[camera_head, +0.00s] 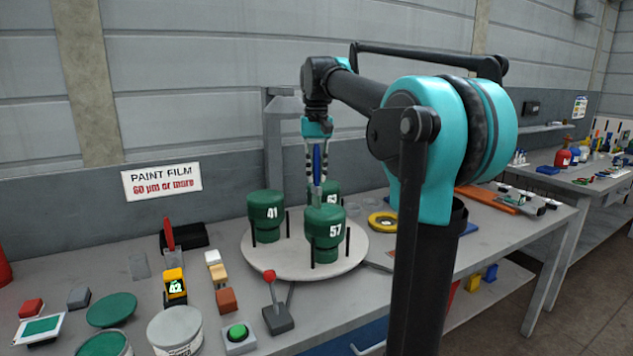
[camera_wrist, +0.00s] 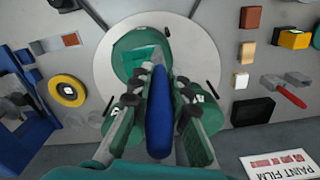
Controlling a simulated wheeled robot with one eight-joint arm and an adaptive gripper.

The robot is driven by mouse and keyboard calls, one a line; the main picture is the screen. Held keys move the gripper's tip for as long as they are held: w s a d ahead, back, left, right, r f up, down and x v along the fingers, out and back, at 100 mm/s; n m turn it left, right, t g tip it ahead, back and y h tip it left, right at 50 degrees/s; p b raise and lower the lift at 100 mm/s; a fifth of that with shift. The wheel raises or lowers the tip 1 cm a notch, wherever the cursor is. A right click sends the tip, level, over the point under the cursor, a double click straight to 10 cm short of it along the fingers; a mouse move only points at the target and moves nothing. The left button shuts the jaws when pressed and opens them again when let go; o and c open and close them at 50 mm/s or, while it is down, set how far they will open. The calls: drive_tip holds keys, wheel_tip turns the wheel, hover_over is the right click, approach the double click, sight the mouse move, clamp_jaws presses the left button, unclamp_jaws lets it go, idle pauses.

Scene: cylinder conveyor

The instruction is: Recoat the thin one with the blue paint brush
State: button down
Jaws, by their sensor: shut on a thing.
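My gripper (camera_head: 316,178) is shut on the blue paint brush (camera_wrist: 160,115), whose blue handle also shows in the head view (camera_head: 317,160). The brush points down over the round turntable (camera_head: 285,267). Three green cylinders stand on it: 41 (camera_head: 266,211) at left, 57 (camera_head: 326,236) at front, and one at the back (camera_head: 331,188) whose number is partly hidden, perhaps 63. In the wrist view the bristle end is close to the front cylinder (camera_wrist: 125,45), whose top bears a brighter green patch. I cannot tell whether they touch. A sign (camera_head: 161,181) reads "PAINT FILM 60 µm or more".
A yellow gauge (camera_head: 175,285) with a lit number, a red brush (camera_head: 170,235), coloured blocks, a red-knobbed lever (camera_head: 276,305) and a green button (camera_head: 238,333) lie left and front. Paint cans (camera_head: 175,328) stand at front left. A yellow tape roll (camera_head: 382,222) lies right of the turntable.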

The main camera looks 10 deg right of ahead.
drive_tip(key=shift+r, duration=2.65)
drive_tip(key=shift+s, duration=0.1)
